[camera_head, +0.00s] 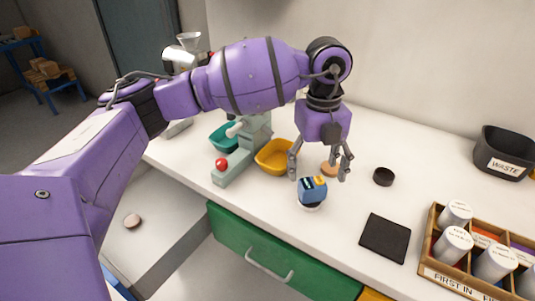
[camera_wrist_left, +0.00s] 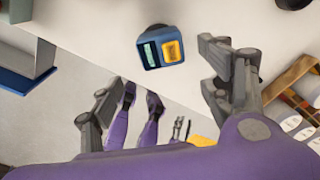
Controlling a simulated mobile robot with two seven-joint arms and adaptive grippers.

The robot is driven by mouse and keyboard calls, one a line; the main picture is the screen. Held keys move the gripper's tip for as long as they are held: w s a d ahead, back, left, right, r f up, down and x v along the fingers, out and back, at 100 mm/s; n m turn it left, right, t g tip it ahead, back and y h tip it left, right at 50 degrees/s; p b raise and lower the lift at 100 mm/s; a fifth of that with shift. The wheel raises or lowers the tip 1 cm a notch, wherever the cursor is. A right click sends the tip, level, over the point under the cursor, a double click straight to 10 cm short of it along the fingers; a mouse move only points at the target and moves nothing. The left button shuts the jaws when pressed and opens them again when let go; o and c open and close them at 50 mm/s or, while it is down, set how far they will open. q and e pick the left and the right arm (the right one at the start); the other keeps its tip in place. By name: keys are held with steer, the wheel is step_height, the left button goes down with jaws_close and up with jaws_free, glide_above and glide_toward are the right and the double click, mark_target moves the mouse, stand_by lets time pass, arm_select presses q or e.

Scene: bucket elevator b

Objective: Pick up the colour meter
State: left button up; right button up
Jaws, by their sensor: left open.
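The colour meter (camera_head: 312,191) is a small blue block with a yellow part and a pale display on top. It stands on the white worktop near its front edge, on a small light round base. It also shows in the left wrist view (camera_wrist_left: 160,48), at the upper middle. My left gripper (camera_head: 319,174) hangs down with its fingers spread and empty. In the head view the meter appears between and just below the fingertips. In the left wrist view the meter is beyond the fingers (camera_wrist_left: 163,88), with no contact visible. Small dark prongs low in that view may be my right gripper; I cannot tell.
A yellow bowl (camera_head: 273,157), a teal bowl (camera_head: 222,138) and a grey-green device with a red knob (camera_head: 222,163) stand left. A dark mat (camera_head: 385,238), a black round dish (camera_head: 383,176), a wooden crate (camera_head: 455,283) of white-lidded containers and a waste bin (camera_head: 503,154) are right.

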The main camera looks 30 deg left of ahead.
mark_target(314, 182)
arm_select(q)
steer(key=shift+w+a+r+y, duration=0.25)
steer(key=shift+w+a+y, duration=0.05)
steer(key=shift+a, duration=0.15)
steer(key=shift+f, duration=0.3)
steer(key=f, duration=0.7)
steer(key=shift+w+d, duration=0.25)
steer(key=shift+w, duration=0.05)
steer(key=shift+r, duration=0.1)
steer(key=c, duration=1.5)
steer(key=shift+c, duration=1.3)
steer(key=shift+r, duration=0.15)
